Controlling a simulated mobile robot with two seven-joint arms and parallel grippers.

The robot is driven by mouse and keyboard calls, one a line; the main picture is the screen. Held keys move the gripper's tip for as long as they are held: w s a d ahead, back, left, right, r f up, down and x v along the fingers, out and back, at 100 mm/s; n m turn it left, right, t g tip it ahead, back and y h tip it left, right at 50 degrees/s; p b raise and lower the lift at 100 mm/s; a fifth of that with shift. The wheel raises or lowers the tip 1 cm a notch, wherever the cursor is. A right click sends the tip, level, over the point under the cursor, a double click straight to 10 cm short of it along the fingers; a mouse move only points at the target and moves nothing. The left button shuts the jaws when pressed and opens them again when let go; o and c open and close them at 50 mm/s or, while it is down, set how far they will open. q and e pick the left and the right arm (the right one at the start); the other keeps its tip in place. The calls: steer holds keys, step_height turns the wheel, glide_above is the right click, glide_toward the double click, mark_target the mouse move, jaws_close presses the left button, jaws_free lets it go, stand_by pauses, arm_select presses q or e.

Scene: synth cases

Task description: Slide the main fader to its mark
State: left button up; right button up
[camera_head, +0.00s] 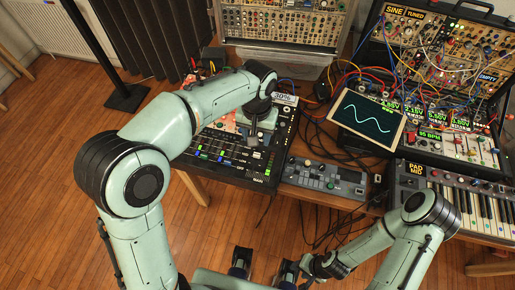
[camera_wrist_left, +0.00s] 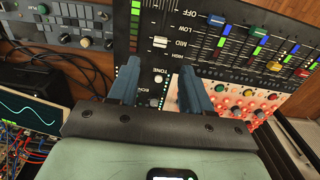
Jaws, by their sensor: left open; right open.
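The black fader panel (camera_head: 235,170) lies on the table under my left arm. In the left wrist view, a white fader cap (camera_wrist_left: 160,42) sits on a slot, about level with the word MID on the OFF, LOW, MID, HIGH scale (camera_wrist_left: 183,35). My left gripper (camera_wrist_left: 160,66) is open and empty. Its two fingers show on either side of the slot, with the cap just past the tips; I cannot tell whether they touch the panel. The left arm hides part of the panel in the head view. My right gripper (camera_head: 264,266) is open and empty, low in the picture.
Several coloured faders (camera_wrist_left: 273,66) and a pink knob panel (camera_wrist_left: 240,98) are beside the slot. A grey control box (camera_head: 325,180), a screen with a wave (camera_head: 368,118) and a keyboard (camera_head: 470,205) stand to the right. Loose cables cross the table. The wooden floor is clear in front.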

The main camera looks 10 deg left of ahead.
mark_target(257, 153)
arm_select(q)
step_height(257, 153, down, 9)
steer(key=shift+w+f+b, duration=0.1)
steer(key=shift+b, duration=0.4)
jaws_close()
